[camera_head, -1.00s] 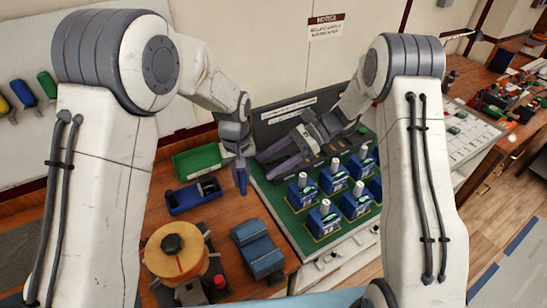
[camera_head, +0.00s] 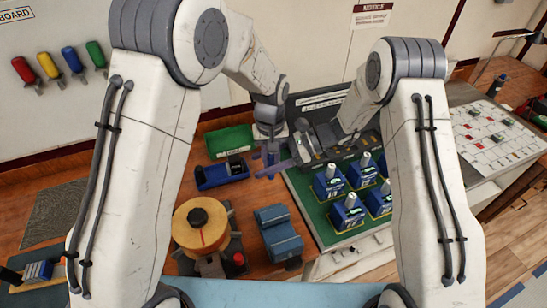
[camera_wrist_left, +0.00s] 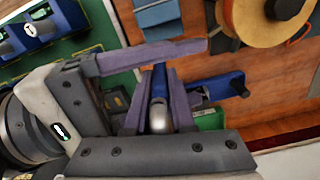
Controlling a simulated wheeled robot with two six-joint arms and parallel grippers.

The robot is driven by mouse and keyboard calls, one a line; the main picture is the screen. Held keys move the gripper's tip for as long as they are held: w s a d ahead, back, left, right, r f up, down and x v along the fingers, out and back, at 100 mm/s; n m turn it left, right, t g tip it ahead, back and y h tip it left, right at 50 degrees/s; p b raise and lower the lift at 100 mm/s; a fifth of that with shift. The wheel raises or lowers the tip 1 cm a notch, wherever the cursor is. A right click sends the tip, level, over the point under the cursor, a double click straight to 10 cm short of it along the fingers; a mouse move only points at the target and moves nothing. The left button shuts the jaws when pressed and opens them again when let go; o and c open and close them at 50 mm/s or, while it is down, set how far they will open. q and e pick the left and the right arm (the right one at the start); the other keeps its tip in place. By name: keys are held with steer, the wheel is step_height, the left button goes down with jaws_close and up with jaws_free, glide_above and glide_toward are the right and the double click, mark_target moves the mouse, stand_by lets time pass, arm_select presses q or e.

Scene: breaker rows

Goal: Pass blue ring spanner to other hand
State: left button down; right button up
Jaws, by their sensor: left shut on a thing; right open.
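My left gripper (camera_head: 270,158) points down over the bench and is shut on the blue ring spanner. In the left wrist view the blue spanner (camera_wrist_left: 158,82) shows between my left purple fingers, with a silvery part close to the gripper. Its far end is hard to make out. My right gripper (camera_head: 290,160) is open and comes in from the right, close beside the left fingertips. In the left wrist view one right finger (camera_wrist_left: 150,57) crosses just beyond the spanner's visible end. The other right finger is largely hidden, and I cannot tell whether either touches the spanner.
Below the grippers are a green tray (camera_head: 229,140), a blue holder (camera_head: 215,176), a yellow-orange reel (camera_head: 200,226) and a blue block (camera_head: 279,232). Several blue breaker units stand on a green board (camera_head: 313,210) at right. A dark panel stands behind the right gripper.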

steer(key=shift+s, duration=0.1)
jaws_close()
arm_select(q)
steer(key=c, duration=0.7)
jaws_free()
steer(key=shift+w, duration=0.15)
step_height(320, 180, up, 11)
steer(key=shift+f, duration=0.1)
steer(key=shift+s+d+r, duration=0.1)
steer(key=shift+s+r, duration=0.15)
steer(key=shift+r, duration=0.35)
steer(key=s+m, duration=0.3)
steer(key=s, duration=0.5)
steer(key=s+a+m, duration=0.1)
steer(key=s+m, duration=0.2)
steer(key=s, duration=0.6)
steer(key=s+a+f+m+h, duration=0.1)
steer(key=s+m, duration=0.2)
steer(key=s, duration=0.6)
steer(key=shift+s+a+m, duration=0.25)
steer(key=shift+m, duration=0.05)
